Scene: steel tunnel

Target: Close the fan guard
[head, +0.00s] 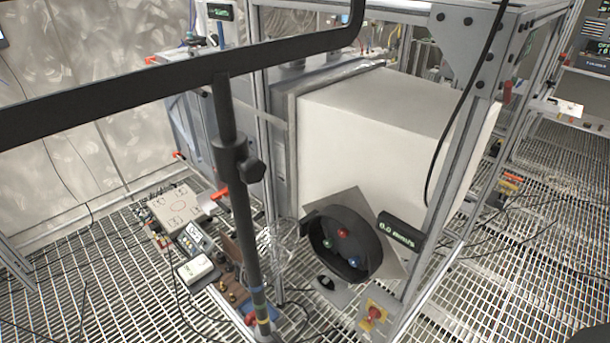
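The fan (345,244) is a round black housing with a red, a green and a blue spot inside, set on a grey plate low on the front of a white box. Its open face is uncovered. The fan guard (281,246) looks like a thin clear or wire disc just left of the fan, swung out from its left side. Its outline is faint, and I cannot make out its hinge. Neither of my grippers is in view.
A black stand with a pole (242,215) and long crossbar (150,88) crosses the left foreground. A grey metal frame post (448,190) is right of the fan. A display (401,230) hangs beside it. A red-knobbed yellow box (374,314) is below. Instruments (193,240) crowd the left.

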